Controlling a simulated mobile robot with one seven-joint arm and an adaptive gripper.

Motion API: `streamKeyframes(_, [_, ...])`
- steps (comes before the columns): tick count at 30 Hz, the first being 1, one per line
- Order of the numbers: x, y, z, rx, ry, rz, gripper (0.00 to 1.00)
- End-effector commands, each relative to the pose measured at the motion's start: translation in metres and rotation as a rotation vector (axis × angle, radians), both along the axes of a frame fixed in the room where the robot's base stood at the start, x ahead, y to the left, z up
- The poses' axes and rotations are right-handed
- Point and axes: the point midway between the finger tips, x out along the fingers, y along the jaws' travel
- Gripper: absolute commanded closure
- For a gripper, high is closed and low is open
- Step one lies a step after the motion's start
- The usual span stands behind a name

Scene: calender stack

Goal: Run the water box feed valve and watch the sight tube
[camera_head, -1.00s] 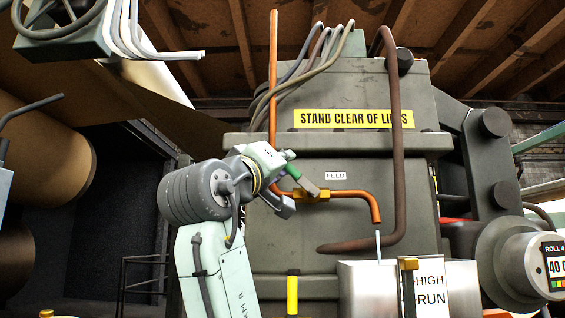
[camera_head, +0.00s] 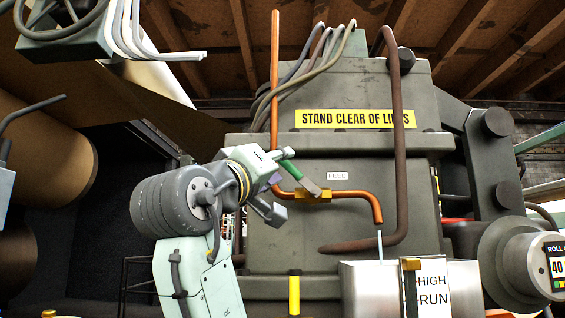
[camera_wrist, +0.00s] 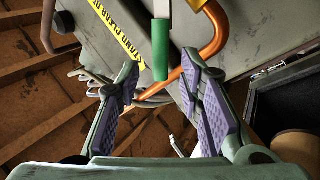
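The feed valve (camera_head: 314,196) is a brass body on a copper pipe, under a FEED label. Its lever has a green grip (camera_head: 288,170) and slants up to the left. A thin pale stream (camera_head: 380,245) runs from the spout into the metal water box (camera_head: 368,285). A narrow upright with a brass top (camera_head: 411,264), apparently the sight tube, stands beside HIGH and RUN marks; its level is unreadable. My gripper (camera_head: 272,186) is open just left of the lever. In the wrist view, the green grip (camera_wrist: 160,50) is beyond the parted fingertips (camera_wrist: 160,70).
A brown bent pipe (camera_head: 398,150) hangs right of the valve. The grey machine housing (camera_head: 270,155) is close behind, with a yellow STAND CLEAR sign (camera_head: 355,119). A yellow post (camera_head: 294,295) stands below. Grey hoses (camera_head: 300,60) hang above.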

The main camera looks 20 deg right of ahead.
Motion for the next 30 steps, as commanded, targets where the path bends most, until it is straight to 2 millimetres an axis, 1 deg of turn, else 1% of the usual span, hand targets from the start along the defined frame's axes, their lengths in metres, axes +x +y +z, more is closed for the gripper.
streamKeyframes(1, [-0.008, 0.008, -0.005, -0.002, -0.002, 0.003, 0.66])
streamKeyframes(6, [-0.033, 0.029, -0.019, -0.001, -0.001, 0.003, 0.66])
streamKeyframes(9, [-0.044, 0.039, -0.026, -0.002, -0.001, 0.004, 0.66])
streamKeyframes(12, [-0.052, 0.045, -0.03, 0.0, 0.0, 0.002, 0.66])
streamKeyframes(18, [-0.058, 0.05, -0.034, 0.0, 0.001, 0.001, 0.66])
streamKeyframes(30, [-0.058, 0.05, -0.034, 0.0, 0.001, 0.001, 0.66])
